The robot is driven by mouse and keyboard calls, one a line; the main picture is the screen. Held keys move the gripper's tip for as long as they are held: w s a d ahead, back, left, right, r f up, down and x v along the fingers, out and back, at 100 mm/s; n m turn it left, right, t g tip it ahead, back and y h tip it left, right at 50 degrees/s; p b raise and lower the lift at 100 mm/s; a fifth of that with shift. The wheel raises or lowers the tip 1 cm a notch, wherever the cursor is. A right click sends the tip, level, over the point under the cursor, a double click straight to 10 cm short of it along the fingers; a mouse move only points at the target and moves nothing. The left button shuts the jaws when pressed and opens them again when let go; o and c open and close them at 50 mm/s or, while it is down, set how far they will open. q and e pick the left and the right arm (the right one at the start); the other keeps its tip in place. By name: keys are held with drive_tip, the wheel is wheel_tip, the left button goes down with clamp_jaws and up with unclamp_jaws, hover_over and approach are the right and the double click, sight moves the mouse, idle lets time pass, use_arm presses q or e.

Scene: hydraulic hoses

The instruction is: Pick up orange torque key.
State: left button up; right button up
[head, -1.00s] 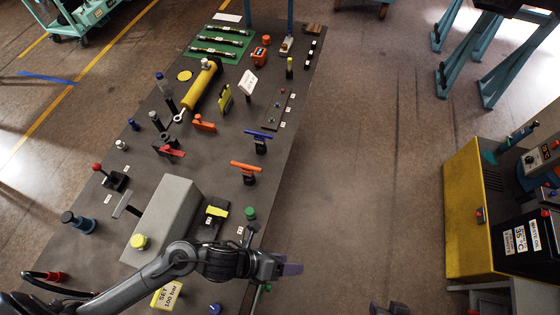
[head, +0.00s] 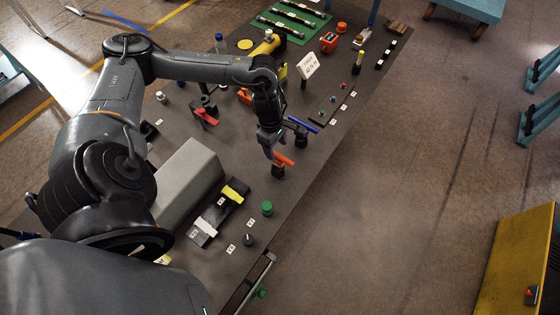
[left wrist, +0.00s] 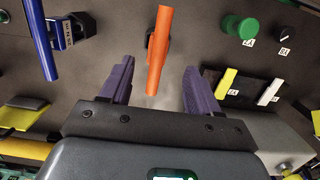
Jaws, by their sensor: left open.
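The orange torque key (head: 285,160) is a flat orange bar on a small black stand near the right edge of the dark table. In the left wrist view the orange torque key (left wrist: 159,50) points toward my left gripper (left wrist: 161,82), centred between the purple fingers. The fingers are spread on either side with a gap to the bar. In the head view my left gripper (head: 274,150) is right at the key and partly covers it. I cannot tell its exact height above the key. My right gripper is not in view.
A blue key (head: 302,124) on a black stand is close beside, also seen in the left wrist view (left wrist: 42,40). A green cap (head: 267,208), a black knob (head: 249,240) and a yellow-handled part (head: 236,193) are nearer. Open floor lies right of the table.

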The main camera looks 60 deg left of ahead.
sight(277, 154)
use_arm(q)
drive_tip(key=f, duration=0.3)
drive_tip(key=shift+d+f, duration=0.2)
drive_tip(key=shift+f, duration=0.15)
drive_tip(key=f, duration=0.2)
drive_tip(key=f+p, duration=0.1)
drive_tip(key=f, duration=0.1)
drive_tip(key=shift+w+a, duration=0.1)
drive_tip(key=shift+w, duration=0.1)
drive_tip(key=shift+f, duration=0.65)
clamp_jaws()
